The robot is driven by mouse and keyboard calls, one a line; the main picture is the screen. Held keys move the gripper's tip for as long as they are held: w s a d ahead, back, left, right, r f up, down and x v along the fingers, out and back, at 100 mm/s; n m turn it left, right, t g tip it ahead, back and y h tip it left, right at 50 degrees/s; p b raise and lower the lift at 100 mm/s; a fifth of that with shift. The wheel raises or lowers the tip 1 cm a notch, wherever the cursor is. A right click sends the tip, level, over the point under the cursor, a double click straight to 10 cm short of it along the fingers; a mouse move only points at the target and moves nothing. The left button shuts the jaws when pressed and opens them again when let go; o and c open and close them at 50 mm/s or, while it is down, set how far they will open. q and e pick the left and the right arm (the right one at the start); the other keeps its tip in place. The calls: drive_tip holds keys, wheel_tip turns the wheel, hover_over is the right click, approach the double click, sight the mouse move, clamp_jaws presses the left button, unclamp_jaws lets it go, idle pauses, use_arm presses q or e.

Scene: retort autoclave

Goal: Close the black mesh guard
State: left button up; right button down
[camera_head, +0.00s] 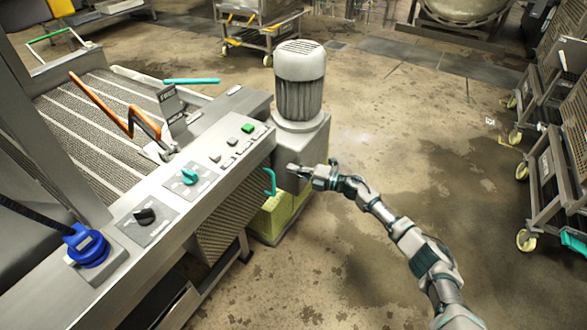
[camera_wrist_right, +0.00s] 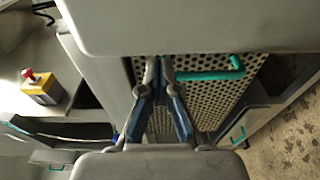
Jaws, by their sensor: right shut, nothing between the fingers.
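The mesh guard (camera_head: 228,215), a dark perforated panel, sits below the control panel's front edge, with a teal handle (camera_head: 270,182) at its right end. In the right wrist view the perforated panel (camera_wrist_right: 205,98) lies behind the fingers, and a teal bar handle (camera_wrist_right: 215,74) is just right of the fingertips. My right gripper (camera_head: 292,170) is shut and empty, to the right of the handle and apart from it in the head view. It also shows in the wrist view (camera_wrist_right: 158,68). I cannot tell how far the guard stands open. My left gripper is not in view.
The control panel (camera_head: 205,172) has knobs and buttons. A motor housing (camera_head: 299,85) stands on a grey and yellow base beside the gripper. The wrist view shows a yellow box with a red button (camera_wrist_right: 41,88). Wheeled carts (camera_head: 553,170) stand right; floor between is clear.

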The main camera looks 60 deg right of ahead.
drive_tip(key=s+d+p, duration=0.1)
drive_tip(key=s+d, duration=0.6)
drive_tip(key=d, duration=0.1)
drive_tip(key=shift+s, duration=0.15)
